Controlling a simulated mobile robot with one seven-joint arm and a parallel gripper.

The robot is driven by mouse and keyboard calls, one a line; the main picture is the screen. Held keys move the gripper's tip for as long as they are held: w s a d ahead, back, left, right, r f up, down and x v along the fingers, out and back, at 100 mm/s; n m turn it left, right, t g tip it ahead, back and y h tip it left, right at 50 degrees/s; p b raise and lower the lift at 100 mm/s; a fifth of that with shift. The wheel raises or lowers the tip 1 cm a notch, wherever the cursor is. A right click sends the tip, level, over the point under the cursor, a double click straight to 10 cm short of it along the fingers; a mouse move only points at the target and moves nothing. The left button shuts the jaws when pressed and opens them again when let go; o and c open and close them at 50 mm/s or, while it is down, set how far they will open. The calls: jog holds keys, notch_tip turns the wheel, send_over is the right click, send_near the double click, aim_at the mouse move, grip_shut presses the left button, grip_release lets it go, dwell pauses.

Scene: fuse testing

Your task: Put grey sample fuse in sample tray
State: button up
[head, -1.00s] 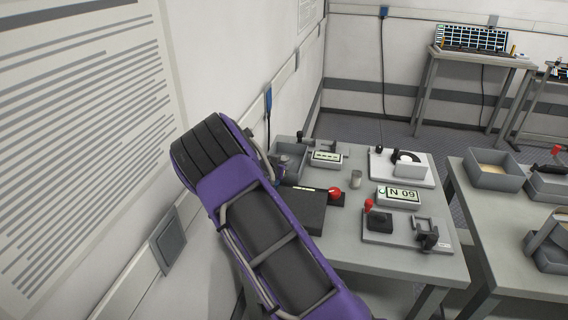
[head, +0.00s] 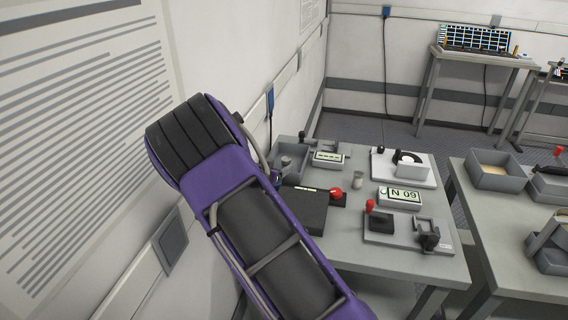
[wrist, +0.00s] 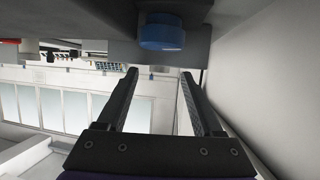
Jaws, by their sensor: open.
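The sample tray (head: 296,176) seems to be the open grey box at the table's far left corner. A small grey piece (head: 286,161) shows inside it; I cannot tell for sure that it is the grey sample fuse. The wrist view appears upside down; a short blue cylinder (wrist: 162,32) shows beyond the fingertips, beside a grey wall. In the head view my arm hides most of the gripper, near the tray.
A black box (head: 298,212) with a red knob (head: 335,193) is close to my arm. The wall is close on the left.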

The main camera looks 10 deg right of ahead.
jog(key=v, duration=0.5)
jog(key=shift+s+a+r, duration=0.1)
jog(key=shift+s, duration=0.05)
